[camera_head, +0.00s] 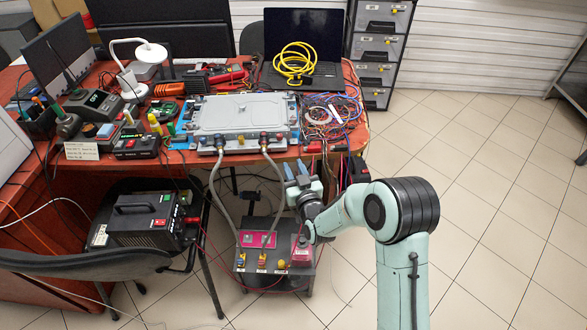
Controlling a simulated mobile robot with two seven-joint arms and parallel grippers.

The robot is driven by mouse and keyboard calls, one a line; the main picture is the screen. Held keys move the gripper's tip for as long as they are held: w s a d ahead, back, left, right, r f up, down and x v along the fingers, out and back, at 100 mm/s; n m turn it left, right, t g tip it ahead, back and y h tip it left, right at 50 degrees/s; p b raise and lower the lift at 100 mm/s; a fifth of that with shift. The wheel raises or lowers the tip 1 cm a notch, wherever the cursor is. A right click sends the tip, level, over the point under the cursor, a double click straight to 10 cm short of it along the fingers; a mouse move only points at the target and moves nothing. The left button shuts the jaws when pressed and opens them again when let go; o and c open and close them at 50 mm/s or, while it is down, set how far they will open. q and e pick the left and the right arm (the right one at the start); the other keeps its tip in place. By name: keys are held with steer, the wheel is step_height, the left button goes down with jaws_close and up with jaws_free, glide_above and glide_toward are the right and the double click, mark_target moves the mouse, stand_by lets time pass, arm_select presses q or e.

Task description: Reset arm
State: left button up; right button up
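A grey flat metal case (238,115) lies on the red workbench near its front edge. Two grey hoses run from fittings on its front side, the left hose (213,185) and the right hose (281,188), down to a grey unit (262,262) on the floor with coloured fittings on top. My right gripper (296,169) is just right of the right hose, in front of the bench edge. Its two blue fingers point up and stand apart, with nothing seen between them. Whether it touches the hose cannot be told. My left gripper is not in view.
The red bench (200,160) is crowded with a laptop (303,45), a yellow cable coil (294,62), a wire bundle (330,112) and tools. A black power unit (148,218) and a chair (85,265) stand at left. The tiled floor at right is clear.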

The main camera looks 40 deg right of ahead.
steer(key=s+a+f+g+y+p, duration=0.3)
steer(key=s+a+f+g+p, duration=0.15)
steer(key=s+a+f, duration=0.35)
steer(key=s+a+f+g+y+p, duration=0.35)
steer(key=s+f+g, duration=0.2)
steer(key=f, duration=0.45)
arm_select(q)
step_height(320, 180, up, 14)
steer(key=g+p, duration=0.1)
steer(key=p, duration=0.5)
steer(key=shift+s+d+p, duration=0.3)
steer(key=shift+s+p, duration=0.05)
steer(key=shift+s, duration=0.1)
arm_select(e)
steer(key=s+a+f+g+y, duration=0.1)
steer(key=s+a+g, duration=0.3)
steer(key=s, duration=0.6)
steer(key=s+a+f+g+y, duration=0.1)
steer(key=s+a+g, duration=0.3)
steer(key=s+a, duration=0.4)
steer(key=s+y, duration=0.1)
steer(key=s, duration=0.2)
steer(key=shift+a, duration=0.3)
